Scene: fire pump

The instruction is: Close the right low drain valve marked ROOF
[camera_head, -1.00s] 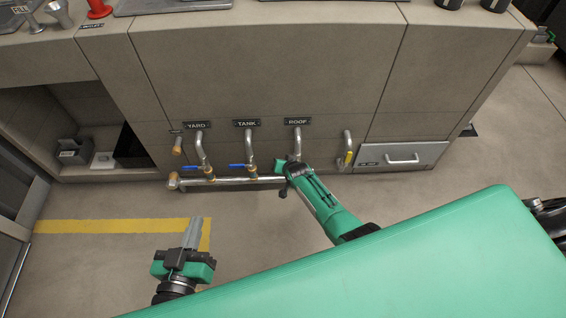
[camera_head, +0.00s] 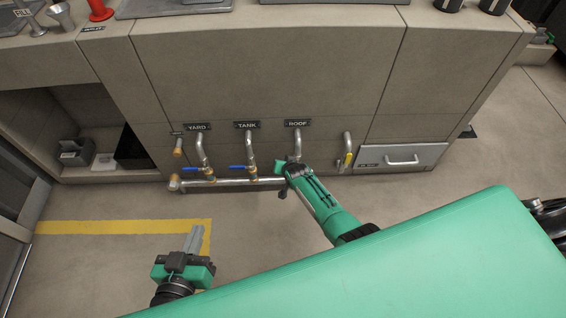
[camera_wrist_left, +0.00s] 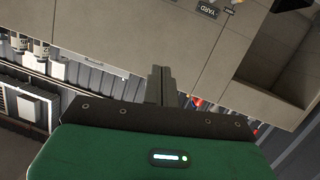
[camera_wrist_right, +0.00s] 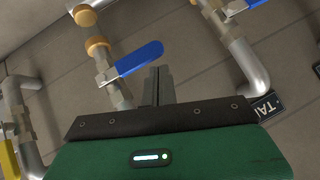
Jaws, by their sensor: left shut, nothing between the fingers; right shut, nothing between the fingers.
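The ROOF label (camera_head: 297,123) is on the panel above a bent pipe (camera_head: 298,145). My right arm covers the valve below it in the head view. In the right wrist view a blue lever (camera_wrist_right: 138,58), which appears to be that valve's, lies across its pipe (camera_wrist_right: 119,92) and points toward the TANK side. My right gripper (camera_wrist_right: 160,72) is shut and empty, its fingertips close beside the lever; whether they touch it I cannot tell. My left gripper (camera_head: 196,232) is shut and empty, over the floor near the yellow line.
The YARD (camera_head: 190,169) and TANK (camera_head: 238,168) blue levers lie to the left, above a horizontal drain pipe (camera_head: 225,184). A yellow-handled valve (camera_head: 348,158) and a drawer (camera_head: 402,158) are to the right. An open cubby (camera_head: 90,110) is at far left. Floor in front is clear.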

